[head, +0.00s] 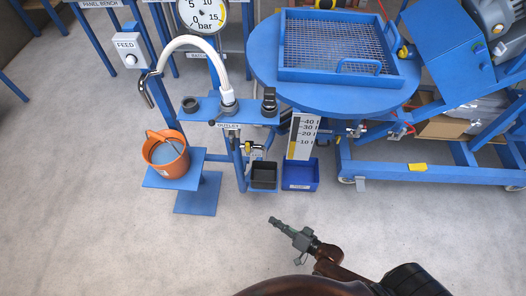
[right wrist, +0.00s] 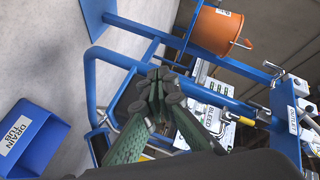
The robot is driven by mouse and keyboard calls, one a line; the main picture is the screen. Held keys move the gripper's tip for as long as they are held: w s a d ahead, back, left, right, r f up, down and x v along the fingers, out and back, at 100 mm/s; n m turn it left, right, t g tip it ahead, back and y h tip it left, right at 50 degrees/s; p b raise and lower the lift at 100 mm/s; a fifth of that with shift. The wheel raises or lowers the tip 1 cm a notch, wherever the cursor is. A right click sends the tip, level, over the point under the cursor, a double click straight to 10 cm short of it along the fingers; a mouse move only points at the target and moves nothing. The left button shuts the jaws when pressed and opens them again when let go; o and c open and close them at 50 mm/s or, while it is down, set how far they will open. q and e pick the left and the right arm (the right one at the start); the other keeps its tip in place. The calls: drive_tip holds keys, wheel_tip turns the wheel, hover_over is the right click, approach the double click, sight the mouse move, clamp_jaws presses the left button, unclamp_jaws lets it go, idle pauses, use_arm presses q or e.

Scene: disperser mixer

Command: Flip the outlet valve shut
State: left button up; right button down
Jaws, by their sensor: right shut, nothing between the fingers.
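The blue stand (head: 205,106) carries a small OUTLET label (head: 228,126) on its front edge. A white curved hose (head: 222,68) rises from a grey fitting on top. A thin dark lever (head: 213,123) shows by the label; I cannot tell for sure that it is the outlet valve's handle. In the right wrist view the OUTLET label (right wrist: 292,120) is at the right edge. My right gripper (head: 274,221) is shut and empty, over open floor in front of the stand, apart from it. Its green fingers (right wrist: 153,95) cover part of the stand. My left gripper is not in view.
An orange bucket (head: 166,155) stands on a blue platform left of the stand. A black tray (head: 263,175) and a blue drain tub (head: 300,175) sit below. A round blue table (head: 265,72) with a mesh tray is behind right. The front floor is clear.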

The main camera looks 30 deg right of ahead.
drive_tip(key=w+d+r+m+t+p, duration=0.15)
drive_tip(key=w+r+p, duration=0.25)
drive_tip(key=r, duration=0.4)
drive_tip(key=w+r+m+p, duration=0.25)
drive_tip(key=w+r, duration=0.25)
drive_tip(key=r, duration=0.4)
drive_tip(key=m+p, duration=0.3)
drive_tip(key=p, duration=0.2)
approach(232, 144)
drive_tip(key=s+d+f, duration=0.2)
drive_tip(key=d+f, duration=0.1)
drive_tip(key=f, duration=0.1)
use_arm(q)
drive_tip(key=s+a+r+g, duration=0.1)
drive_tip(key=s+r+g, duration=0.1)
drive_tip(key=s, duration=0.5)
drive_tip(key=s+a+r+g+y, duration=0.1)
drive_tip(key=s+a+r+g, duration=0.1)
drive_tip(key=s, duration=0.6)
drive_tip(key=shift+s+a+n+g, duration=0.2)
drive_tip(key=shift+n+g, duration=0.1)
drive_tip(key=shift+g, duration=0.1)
use_arm(e)
drive_tip(key=shift+s+d+t+y, duration=0.1)
drive_tip(key=shift+s+t+y, duration=0.05)
drive_tip(key=shift+t+y, duration=0.3)
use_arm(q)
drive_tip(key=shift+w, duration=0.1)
